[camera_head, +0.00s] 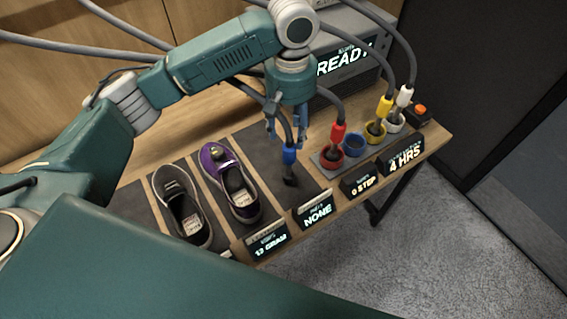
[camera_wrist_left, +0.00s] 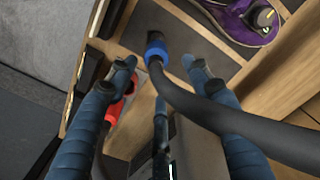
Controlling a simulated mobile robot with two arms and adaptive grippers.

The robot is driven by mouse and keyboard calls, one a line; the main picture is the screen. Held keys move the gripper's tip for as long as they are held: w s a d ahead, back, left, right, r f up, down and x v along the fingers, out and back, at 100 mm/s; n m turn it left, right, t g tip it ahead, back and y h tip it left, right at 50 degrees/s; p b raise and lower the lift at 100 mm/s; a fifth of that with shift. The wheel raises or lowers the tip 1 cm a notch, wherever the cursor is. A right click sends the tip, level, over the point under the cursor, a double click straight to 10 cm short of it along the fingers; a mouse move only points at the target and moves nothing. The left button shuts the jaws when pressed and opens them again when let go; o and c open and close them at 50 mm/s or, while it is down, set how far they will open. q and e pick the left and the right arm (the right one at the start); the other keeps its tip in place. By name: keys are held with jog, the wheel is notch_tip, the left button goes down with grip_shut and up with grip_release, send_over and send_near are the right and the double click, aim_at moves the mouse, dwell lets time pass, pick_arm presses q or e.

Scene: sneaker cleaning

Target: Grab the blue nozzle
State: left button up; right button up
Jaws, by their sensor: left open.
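The blue nozzle (camera_head: 289,157) has a blue collar and a dark tip. It is over the dark mat (camera_head: 262,147) right of the purple shoe, and its black hose runs up behind my arm. My left gripper (camera_head: 287,138) points down just above the collar. In the left wrist view the gripper (camera_wrist_left: 157,66) is open, and the blue collar (camera_wrist_left: 156,48) shows between and just beyond the fingertips. I cannot tell whether a finger touches it. My right gripper is not in view.
An empty blue holder (camera_head: 353,145) stands between red (camera_head: 337,133) and yellow (camera_head: 384,108) nozzles in their holders; a white nozzle (camera_head: 404,97) is further right. A purple shoe (camera_head: 222,172) and a dark shoe (camera_head: 178,190) lie left. Small display signs line the front edge.

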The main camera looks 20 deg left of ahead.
aim_at(291, 138)
pick_arm(q)
jog(key=f, duration=0.3)
jog(key=shift+s+d+f, duration=0.1)
jog(key=shift+s+d, duration=0.15)
jog(key=shift+d, duration=0.05)
jog(key=shift+f+p, duration=0.25)
jog(key=shift+p, duration=0.1)
jog(key=f, duration=0.1)
jog(key=f+p, duration=0.1)
jog(key=f, duration=0.1)
jog(key=f+p, duration=0.1)
jog(key=shift+s+a+f, duration=0.15)
jog(key=shift+s+f, duration=0.05)
jog(key=shift+s, duration=0.15)
jog(key=shift+f, duration=0.4)
jog(key=shift+c, duration=0.8)
grip_shut()
jog(key=shift+w+r, duration=0.1)
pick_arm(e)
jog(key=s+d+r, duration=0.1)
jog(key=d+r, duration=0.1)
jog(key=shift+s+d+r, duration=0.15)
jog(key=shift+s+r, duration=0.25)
